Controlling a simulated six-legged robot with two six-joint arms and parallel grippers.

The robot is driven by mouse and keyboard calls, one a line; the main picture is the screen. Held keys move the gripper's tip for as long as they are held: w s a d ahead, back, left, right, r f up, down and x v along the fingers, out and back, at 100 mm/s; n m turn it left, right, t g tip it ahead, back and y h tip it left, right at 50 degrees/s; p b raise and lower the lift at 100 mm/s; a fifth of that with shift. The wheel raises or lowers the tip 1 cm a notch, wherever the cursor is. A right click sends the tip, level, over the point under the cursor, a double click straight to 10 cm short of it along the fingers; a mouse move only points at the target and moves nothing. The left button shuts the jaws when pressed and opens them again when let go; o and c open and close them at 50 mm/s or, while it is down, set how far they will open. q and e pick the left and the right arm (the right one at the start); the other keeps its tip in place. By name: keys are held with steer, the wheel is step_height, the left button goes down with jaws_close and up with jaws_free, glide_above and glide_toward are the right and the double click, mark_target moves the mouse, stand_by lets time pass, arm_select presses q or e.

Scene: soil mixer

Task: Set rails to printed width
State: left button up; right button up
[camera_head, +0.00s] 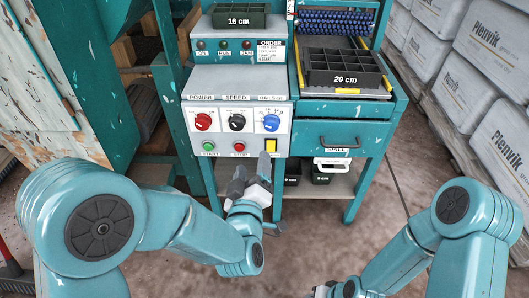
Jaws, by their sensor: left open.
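The blue RAILS knob (271,122) is at the right of the white control panel (222,110), with small scale marks around it. A black divided tray printed "20 cm" (345,78) lies on the right-hand bed, between yellow strips (387,84). Another dark tray, printed "16 cm" (239,20), sits on top of the unit. The ORDER card (271,50) is too small to read. My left gripper (252,174) is open and empty, just below the panel and under the blue knob. My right gripper (324,290) shows only partly at the bottom edge.
The panel also has a red POWER knob (203,122), a black SPEED knob (237,122), green START (208,147) and red STOP (239,147) buttons, and a yellow switch (271,145). A drawer (341,135) is at right. Stacked bags (505,140) line the right side.

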arm_select(q)
steer(key=d+f+b, duration=0.1)
steer(key=d+f, duration=0.1)
steer(key=b, duration=0.3)
glide_toward(270, 127)
steer(key=shift+m+h, duration=0.3)
steer(key=w, duration=0.9)
steer(key=shift+d+f, duration=0.1)
steer(key=shift+d, duration=0.2)
arm_select(e)
step_height(270, 127, down, 6)
steer(key=w+t, duration=0.1)
steer(key=w, duration=0.1)
steer(key=shift+d+r, duration=0.15)
steer(key=shift+d, duration=0.25)
steer(key=shift+w, duration=0.1)
